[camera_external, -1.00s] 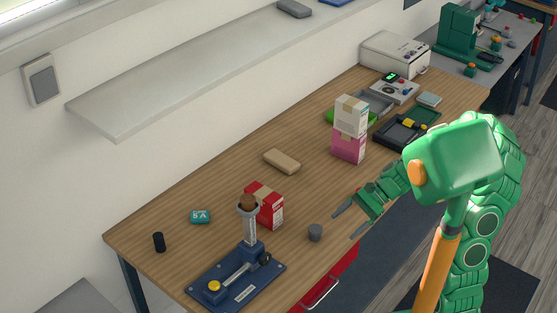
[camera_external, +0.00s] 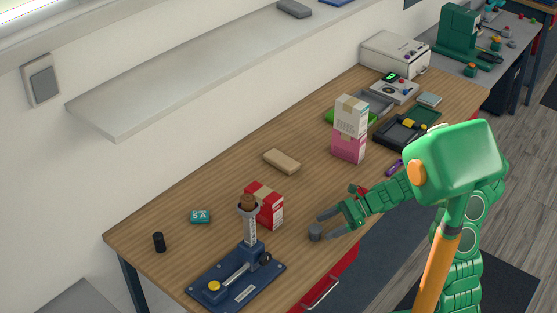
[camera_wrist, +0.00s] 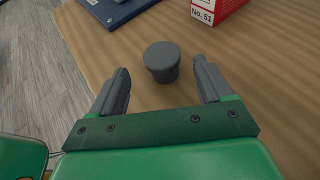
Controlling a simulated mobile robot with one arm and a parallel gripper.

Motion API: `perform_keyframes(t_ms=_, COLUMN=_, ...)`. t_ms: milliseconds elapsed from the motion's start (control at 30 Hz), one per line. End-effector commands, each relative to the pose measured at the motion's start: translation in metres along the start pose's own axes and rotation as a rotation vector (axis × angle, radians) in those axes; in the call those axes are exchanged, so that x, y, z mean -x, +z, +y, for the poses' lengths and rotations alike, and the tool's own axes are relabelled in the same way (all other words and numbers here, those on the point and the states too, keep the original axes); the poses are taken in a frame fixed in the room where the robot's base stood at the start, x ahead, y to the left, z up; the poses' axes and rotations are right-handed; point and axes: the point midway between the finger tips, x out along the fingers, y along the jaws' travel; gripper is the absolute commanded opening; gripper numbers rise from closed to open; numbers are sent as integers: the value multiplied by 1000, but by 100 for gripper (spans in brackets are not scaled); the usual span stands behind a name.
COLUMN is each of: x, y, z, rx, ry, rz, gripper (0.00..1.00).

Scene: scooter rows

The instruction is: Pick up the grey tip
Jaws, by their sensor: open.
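The grey tip (camera_external: 315,232) is a small dark grey, round-topped piece standing on the wooden table near its front edge. In the wrist view the grey tip (camera_wrist: 161,60) stands ahead of my gripper, centred slightly beyond the two fingertips. My gripper (camera_external: 325,225) is open and low over the table beside the tip. In the wrist view my gripper (camera_wrist: 161,75) shows its two grey fingers spread wide with nothing between them. The fingers appear not to touch the tip.
A red box (camera_external: 265,205) and a blue fixture (camera_external: 236,276) with a post stand left of the tip. The red box also shows in the wrist view (camera_wrist: 215,10). The table's front edge is close.

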Motion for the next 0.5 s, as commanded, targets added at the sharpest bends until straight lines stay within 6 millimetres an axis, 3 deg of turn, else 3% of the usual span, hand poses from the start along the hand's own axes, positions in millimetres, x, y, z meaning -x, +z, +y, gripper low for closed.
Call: perform_keyframes(t_ms=500, x=-40, y=4, z=-2, rx=1, ry=5, rz=-1, gripper=79)
